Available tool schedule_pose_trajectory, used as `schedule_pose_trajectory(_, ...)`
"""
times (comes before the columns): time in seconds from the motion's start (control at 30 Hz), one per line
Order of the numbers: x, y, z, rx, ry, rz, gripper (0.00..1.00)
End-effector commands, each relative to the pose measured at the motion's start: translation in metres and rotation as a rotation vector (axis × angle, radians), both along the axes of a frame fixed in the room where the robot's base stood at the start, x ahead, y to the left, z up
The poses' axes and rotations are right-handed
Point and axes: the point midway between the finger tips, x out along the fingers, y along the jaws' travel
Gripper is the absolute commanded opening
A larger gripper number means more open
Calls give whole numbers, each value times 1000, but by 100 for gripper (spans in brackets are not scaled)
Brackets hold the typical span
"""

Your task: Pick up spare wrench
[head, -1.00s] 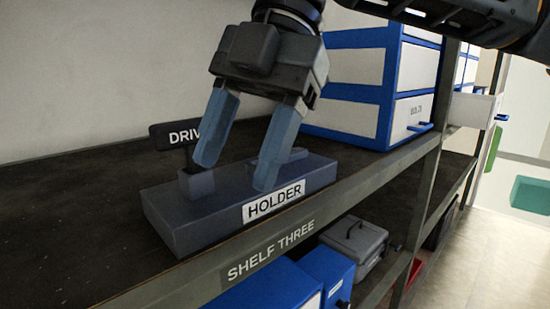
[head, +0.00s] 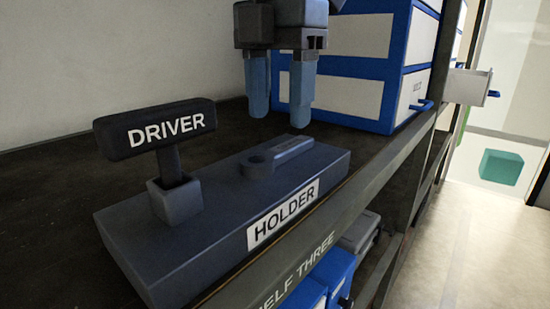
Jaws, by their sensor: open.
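A dark blue-grey holder block (head: 215,225) labelled HOLDER sits on the shelf. A flat grey piece with a ring at one end (head: 295,146), which looks like the wrench, lies on top of the block's right half. My gripper (head: 279,114) points down with two blue fingers apart and nothing between them. In the picture it is just above the far end of the wrench-like piece; I cannot tell how big the gap is. A black T-handled tool marked DRIVER (head: 157,127) stands upright in a socket on the block's left end.
Blue and white drawer units (head: 345,65) stand behind and right of the gripper. The shelf's front edge (head: 290,265), with lettering SHELF THREE, runs along the holder's near side. Blue boxes (head: 330,275) sit on the level below. The shelf left of the holder is bare.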

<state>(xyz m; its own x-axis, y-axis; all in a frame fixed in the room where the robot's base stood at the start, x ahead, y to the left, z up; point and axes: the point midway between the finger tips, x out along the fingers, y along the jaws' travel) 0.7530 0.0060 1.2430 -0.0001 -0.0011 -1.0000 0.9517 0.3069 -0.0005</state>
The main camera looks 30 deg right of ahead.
Motion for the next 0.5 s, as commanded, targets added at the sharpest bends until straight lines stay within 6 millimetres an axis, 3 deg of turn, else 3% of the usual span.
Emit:
schedule_pose_trajectory(0.33, 2, -1, -44, 3, 1, 2, 57)
schedule_pose_trajectory(0.5, 2, -1, -51, 1, -1, 1, 57)
